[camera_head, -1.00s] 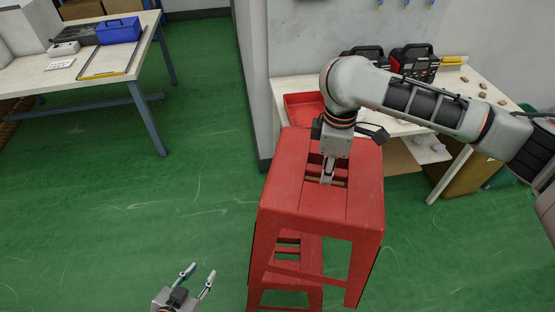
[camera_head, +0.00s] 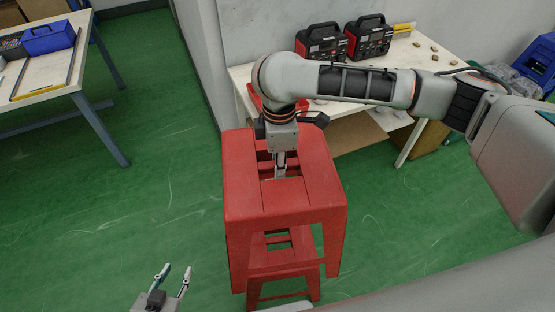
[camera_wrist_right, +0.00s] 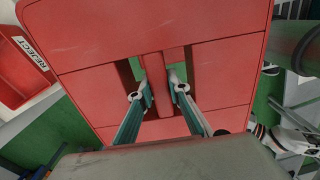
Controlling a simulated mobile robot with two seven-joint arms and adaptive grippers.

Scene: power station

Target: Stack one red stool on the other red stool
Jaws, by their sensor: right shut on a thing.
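A red stool (camera_head: 283,200) is upright in the middle of the head view, with slots in its seat. My right gripper (camera_head: 280,172) reaches down into these slots and is shut on the bar between them. In the right wrist view, its fingers (camera_wrist_right: 160,92) sit on either side of that bar of the seat (camera_wrist_right: 100,85). The other red stool (camera_head: 290,262) shows beneath and between the legs of the held one. I cannot tell whether the two stools touch. My left gripper (camera_head: 172,276) is open and empty at the lower left, apart from both stools.
A workbench (camera_head: 405,140) with two black-and-red cases (camera_head: 345,40) stands behind the stools. A red bin (camera_wrist_right: 22,78) marked REJECT shows in the wrist view. Another table (camera_head: 60,85) with a blue box (camera_head: 50,37) is at the upper left. Green floor (camera_head: 165,190) is clear on the left.

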